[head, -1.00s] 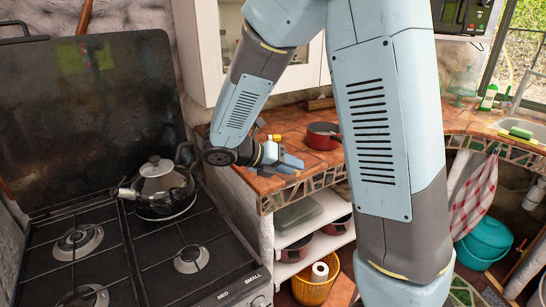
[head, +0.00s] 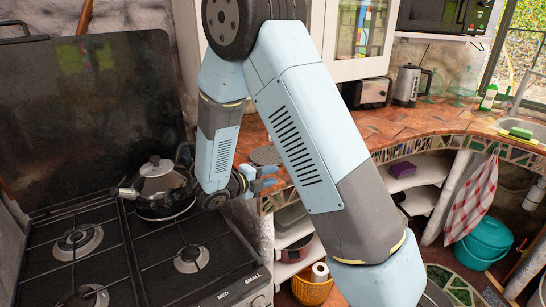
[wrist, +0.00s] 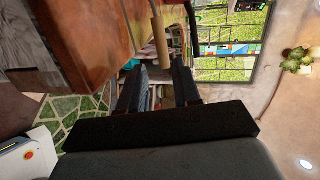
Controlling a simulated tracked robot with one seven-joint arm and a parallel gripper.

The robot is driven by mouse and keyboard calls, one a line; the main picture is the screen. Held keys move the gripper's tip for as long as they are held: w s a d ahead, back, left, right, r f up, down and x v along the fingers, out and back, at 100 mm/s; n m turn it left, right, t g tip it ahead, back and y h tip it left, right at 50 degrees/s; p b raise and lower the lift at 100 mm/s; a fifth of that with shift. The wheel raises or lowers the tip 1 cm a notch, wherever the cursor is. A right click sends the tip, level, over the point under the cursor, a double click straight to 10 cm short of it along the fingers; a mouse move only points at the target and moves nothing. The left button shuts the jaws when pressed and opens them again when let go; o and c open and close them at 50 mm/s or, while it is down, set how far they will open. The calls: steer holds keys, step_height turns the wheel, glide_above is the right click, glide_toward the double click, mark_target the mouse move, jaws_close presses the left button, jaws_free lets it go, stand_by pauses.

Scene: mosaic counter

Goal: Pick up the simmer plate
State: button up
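A flat grey disc (head: 266,155), which looks like the simmer plate, lies on the tiled counter (head: 375,122) just right of the stove. My arm partly covers that stretch of counter. My gripper (head: 268,179) is at the counter's front edge, on the near side of the disc and apart from it. In the wrist view the two dark fingers of my gripper (wrist: 158,88) stand apart with nothing held between them. I cannot make out the disc in the wrist view.
A kettle (head: 163,184) stands on the black stove (head: 150,262), left of my gripper. A toaster (head: 367,92) and a steel jug (head: 407,86) stand at the counter's back. Shelves (head: 428,172) lie below.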

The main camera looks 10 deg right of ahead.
mark_target(287, 179)
steer(key=shift+x, duration=4.1)
steer(key=shift+c, duration=0.3)
jaws_close()
steer(key=shift+r, duration=0.1)
